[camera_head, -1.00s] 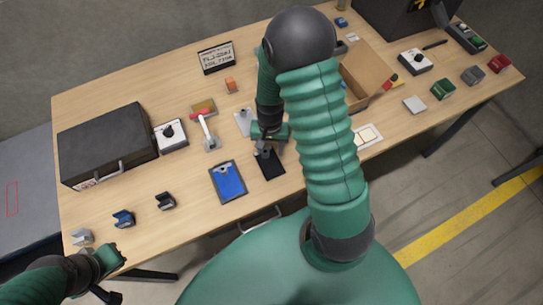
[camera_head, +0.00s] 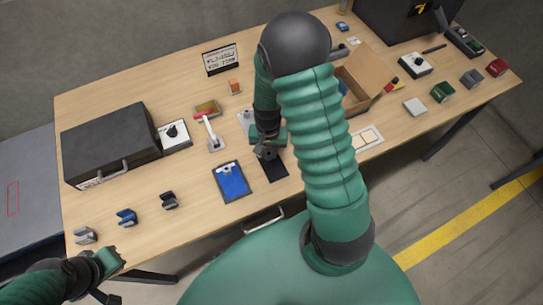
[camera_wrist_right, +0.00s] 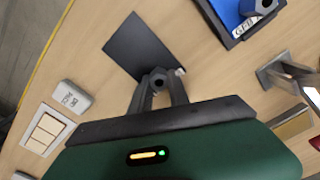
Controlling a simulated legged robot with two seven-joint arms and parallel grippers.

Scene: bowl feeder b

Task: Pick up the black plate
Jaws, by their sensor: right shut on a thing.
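In the right wrist view, the gripper's fingers (camera_wrist_right: 158,82) are closed on the edge of the plate (camera_wrist_right: 137,47), near one corner. I cannot tell whether the plate is clear of the tabletop. My left gripper (camera_head: 110,262) is low at the table's front left corner, far from the plate; its jaws are too small to read.
A black case (camera_head: 110,145) is at left. An open cardboard box (camera_head: 365,75) and a white switch panel (camera_head: 367,138) are to the right, partly behind my arm.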

